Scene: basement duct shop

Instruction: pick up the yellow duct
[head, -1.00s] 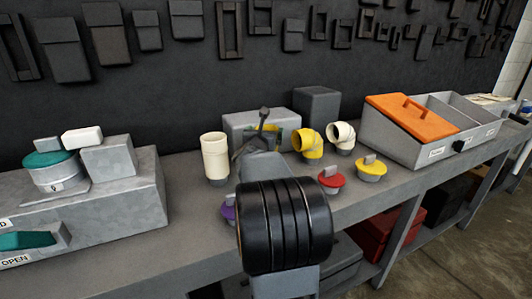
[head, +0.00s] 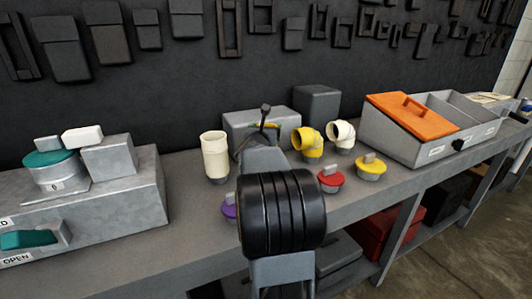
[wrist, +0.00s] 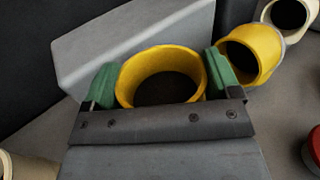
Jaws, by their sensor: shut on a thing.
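A yellow duct (wrist: 125,90), a round open-topped piece, stands between the green-tipped fingers of my gripper (wrist: 162,78) in the wrist view. The fingers press on its left and right sides. I look into its dark opening; its lower part is hidden by my gripper. In the head view my arm hides most of it. A separate yellow elbow duct (head: 310,143) sits on the bench just right of my gripper; it also shows in the wrist view (wrist: 256,48).
A cream elbow (head: 341,133) stands beside the yellow elbow, and a cream straight duct (head: 215,157) stands to the left. Grey boxes (head: 316,100) stand behind. Red (head: 331,181), yellow (head: 371,170) and purple (head: 229,208) lidded pieces sit near the front. An orange-lidded bin (head: 410,118) is at right.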

